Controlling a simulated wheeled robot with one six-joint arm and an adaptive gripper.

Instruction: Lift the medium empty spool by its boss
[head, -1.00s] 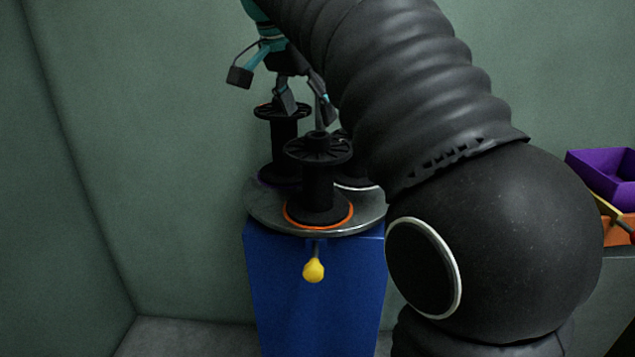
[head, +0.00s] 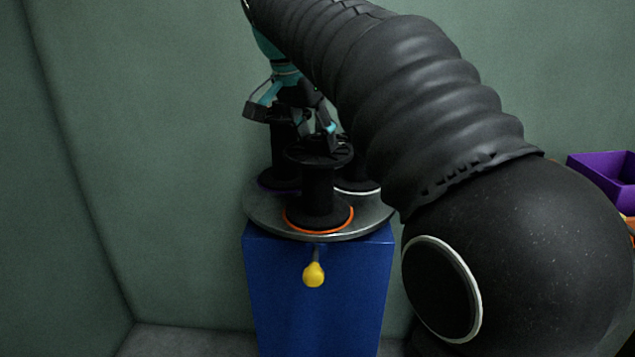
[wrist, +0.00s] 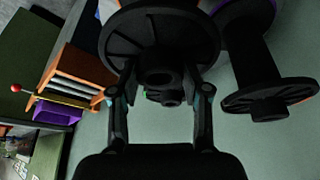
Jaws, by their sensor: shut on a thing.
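Three black spools stand on a round grey turntable (head: 262,222). The front spool (head: 318,188) sits upright inside an orange ring. A second spool (head: 282,178) with a purple ring is behind left, and a third (head: 357,184) with a white ring is behind right, mostly hidden by my arm. My gripper (head: 318,143) is at the top of the front spool. In the wrist view my gripper (wrist: 160,90) has one finger on each side of that spool's boss (wrist: 160,80), shut on it. The purple-ringed spool (wrist: 255,60) shows at right there.
The turntable is on a blue pedestal (head: 318,310) with a yellow knob (head: 314,274) in front. A purple bin (head: 605,172) stands at the far right. The purple-ringed spool's flange is close beside my gripper. Green walls enclose the left and back.

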